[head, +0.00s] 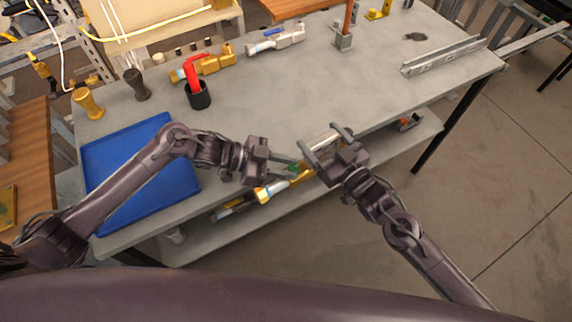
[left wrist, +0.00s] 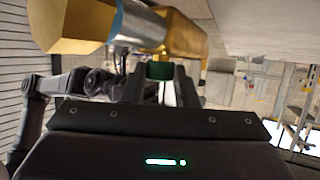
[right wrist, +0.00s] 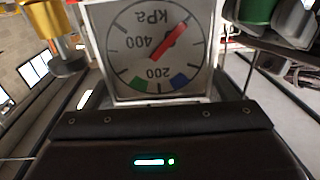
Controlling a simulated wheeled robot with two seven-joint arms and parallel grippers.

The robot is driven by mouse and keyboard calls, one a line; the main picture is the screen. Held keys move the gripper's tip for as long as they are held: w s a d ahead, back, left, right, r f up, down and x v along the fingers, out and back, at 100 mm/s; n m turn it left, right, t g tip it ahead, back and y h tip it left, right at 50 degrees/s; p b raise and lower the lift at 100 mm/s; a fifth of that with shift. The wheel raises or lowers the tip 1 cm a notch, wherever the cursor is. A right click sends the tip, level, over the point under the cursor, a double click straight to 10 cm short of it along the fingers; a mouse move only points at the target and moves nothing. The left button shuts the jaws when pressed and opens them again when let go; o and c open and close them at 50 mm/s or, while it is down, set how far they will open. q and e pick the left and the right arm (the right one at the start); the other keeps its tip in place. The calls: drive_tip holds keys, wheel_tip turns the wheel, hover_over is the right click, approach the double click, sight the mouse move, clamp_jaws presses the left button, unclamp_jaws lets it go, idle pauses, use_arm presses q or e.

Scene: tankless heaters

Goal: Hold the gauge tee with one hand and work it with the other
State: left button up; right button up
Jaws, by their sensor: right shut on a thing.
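The gauge tee has a square, clear-framed gauge (right wrist: 155,45) with a red needle, filling the right wrist view upside down. My right gripper (head: 322,139) is shut on the tee by its gauge, in front of the bench's front edge. A green knob (left wrist: 160,70) shows in the left wrist view, and also at the top right of the right wrist view (right wrist: 257,10). My left gripper (head: 292,164) is open, its fingers either side of the green knob; I cannot tell whether they touch it. A brass body with a silver band (left wrist: 135,25) hangs close above these fingers.
The grey bench (head: 290,90) has a clear middle. A blue tray (head: 130,200) lies at its left. A black cup with a red part (head: 197,95), brass fittings (head: 215,62) and a metal rail (head: 445,57) stand farther back. A lower shelf (head: 190,250) holds more parts.

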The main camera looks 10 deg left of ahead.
use_arm(q)
drive_tip(key=o, duration=0.5)
drive_tip(key=shift+w, duration=0.1)
drive_tip(key=shift+c, duration=0.2)
use_arm(e)
drive_tip(key=shift+r, duration=0.15)
use_arm(q)
drive_tip(key=v, duration=1.2)
drive_tip(key=shift+a, duration=0.1)
use_arm(e)
drive_tip(key=o, duration=1.5)
drive_tip(key=shift+o, duration=0.2)
